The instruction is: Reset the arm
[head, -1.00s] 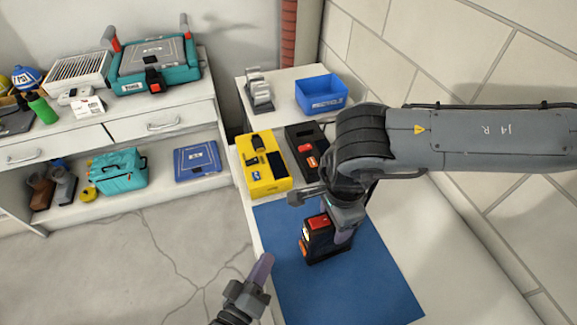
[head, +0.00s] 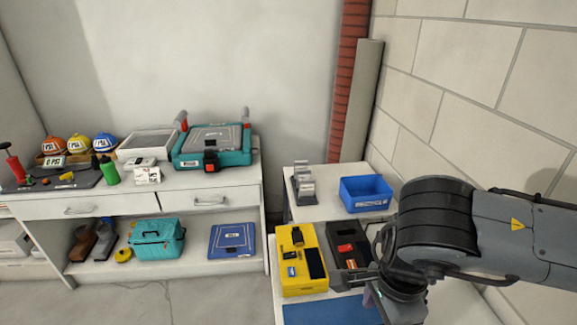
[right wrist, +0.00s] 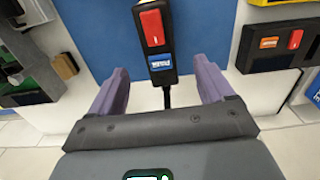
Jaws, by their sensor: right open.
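My right gripper (right wrist: 160,66) shows in the right wrist view with its two purple fingers spread apart. A black device with a red top piece (right wrist: 158,45) stands between and beyond the fingertips, with visible gaps on both sides. It is on the blue mat (right wrist: 100,30), part of which also shows at the bottom of the head view (head: 325,313). My right arm (head: 440,230) comes in from the right in the head view, and its fingers are cut off by the lower edge. My left gripper is not in view.
A yellow case (head: 300,262) and a dark case (head: 346,245) lie beside my right wrist. A blue bin (head: 366,194) and grey holder (head: 303,183) stand behind them. A drawer bench (head: 140,200) with toolboxes is at left. A block wall (head: 450,90) bounds the right.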

